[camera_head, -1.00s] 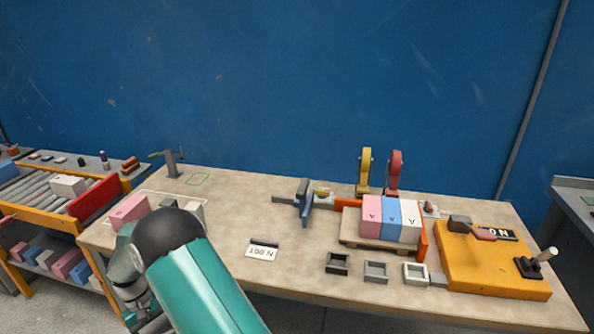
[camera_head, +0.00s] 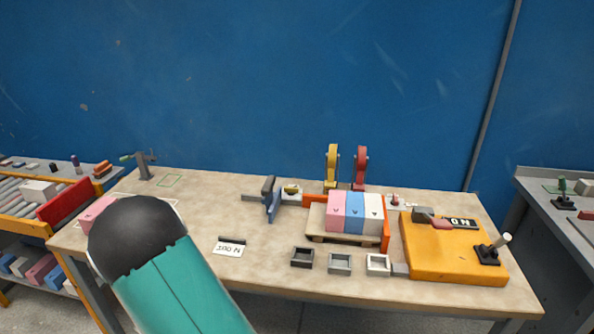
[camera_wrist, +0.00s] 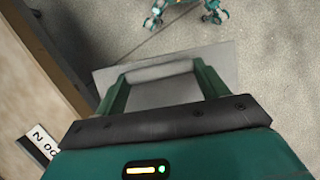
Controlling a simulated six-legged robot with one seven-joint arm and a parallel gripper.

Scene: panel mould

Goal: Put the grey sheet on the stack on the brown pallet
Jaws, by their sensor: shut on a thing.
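The grey sheet (camera_wrist: 222,62) shows in the wrist view as a flat pale-grey plate reaching past both fingers. My gripper (camera_wrist: 160,74) is shut on it, with a teal finger on either side. The sheet is over the floor, beside the table edge. In the head view the brown pallet (camera_head: 316,222) stands on the table right of the middle. My dark arm joint and teal link fill the lower left of the head view, where gripper and sheet are hidden.
An orange corner stop (camera_head: 386,236) borders the pallet. Yellow (camera_head: 332,165) and red (camera_head: 361,166) upright clamps stand behind it. A blue-handled tool (camera_head: 271,203) lies left, several small square frames (camera_head: 340,263) in front, and an orange board (camera_head: 452,258) right. The table's left-middle is mostly clear.

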